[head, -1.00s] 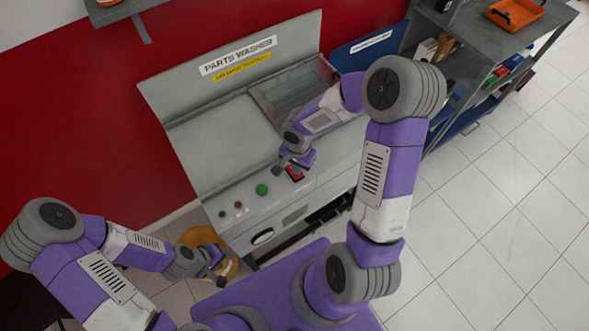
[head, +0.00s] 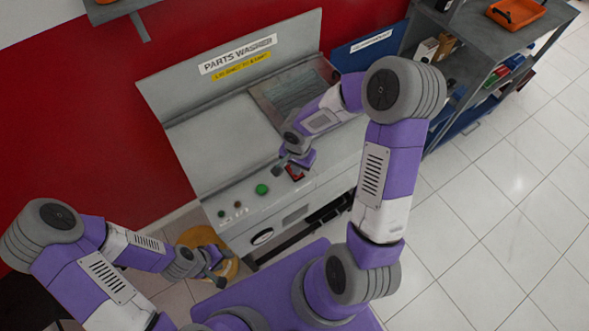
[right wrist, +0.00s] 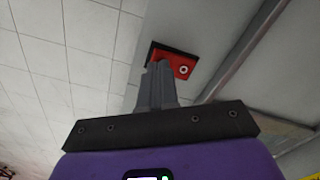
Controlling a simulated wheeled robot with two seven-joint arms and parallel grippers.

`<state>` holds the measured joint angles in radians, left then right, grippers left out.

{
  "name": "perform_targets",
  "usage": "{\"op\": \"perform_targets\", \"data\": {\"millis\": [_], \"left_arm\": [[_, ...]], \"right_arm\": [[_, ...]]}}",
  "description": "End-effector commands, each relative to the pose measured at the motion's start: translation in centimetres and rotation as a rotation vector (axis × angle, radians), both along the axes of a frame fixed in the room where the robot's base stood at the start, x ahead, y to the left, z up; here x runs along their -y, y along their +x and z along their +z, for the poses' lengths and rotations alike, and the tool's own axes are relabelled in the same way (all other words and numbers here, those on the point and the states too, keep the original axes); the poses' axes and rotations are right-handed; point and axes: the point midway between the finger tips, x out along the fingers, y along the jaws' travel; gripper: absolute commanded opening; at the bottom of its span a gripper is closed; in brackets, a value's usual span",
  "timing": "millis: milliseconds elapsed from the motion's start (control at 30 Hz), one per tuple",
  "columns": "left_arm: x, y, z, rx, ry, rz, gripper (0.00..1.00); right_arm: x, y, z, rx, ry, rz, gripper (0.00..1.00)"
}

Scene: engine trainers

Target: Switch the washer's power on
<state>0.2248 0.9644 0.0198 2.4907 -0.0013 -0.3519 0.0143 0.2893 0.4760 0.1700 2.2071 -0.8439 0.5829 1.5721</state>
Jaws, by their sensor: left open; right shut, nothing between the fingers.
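Contact cannot be told. My left gripper (head: 221,279) is open and empty, low at the left, away from the washer.
A yellow round object (head: 203,240) stands on the floor behind my left gripper. A grey shelf unit (head: 490,50) with bins and an orange tray (head: 515,13) stands at the right. The tiled floor at the right is clear.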

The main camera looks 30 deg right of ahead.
Motion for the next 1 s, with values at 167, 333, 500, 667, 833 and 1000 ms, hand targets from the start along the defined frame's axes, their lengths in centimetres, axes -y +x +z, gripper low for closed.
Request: {"op": "perform_targets", "data": {"millis": [167, 333, 500, 667, 833, 1000], "left_arm": [[0.0, 0.0, -0.3, 0.000, 0.000, 0.000, 0.44], [0.0, 0.0, -0.6, 0.000, 0.000, 0.000, 0.44], [0.0, 0.0, -0.9, 0.000, 0.000, 0.000, 0.44], [0.0, 0.0, -1.1, 0.000, 0.000, 0.000, 0.44], [0.0, 0.0, -1.3, 0.000, 0.000, 0.000, 0.44], [0.0, 0.0, -1.4, 0.000, 0.000, 0.000, 0.44]], "right_arm": [[0.0, 0.0, -0.3, 0.000, 0.000, 0.000, 0.00], [0.0, 0.0, -0.5, 0.000, 0.000, 0.000, 0.00], [0.0, 0.0, -0.7, 0.000, 0.000, 0.000, 0.00], [0.0, 0.0, -0.9, 0.000, 0.000, 0.000, 0.00], [0.0, 0.0, -1.2, 0.001, 0.001, 0.001, 0.00], [0.0, 0.0, -1.2, 0.001, 0.001, 0.000, 0.00]]}}
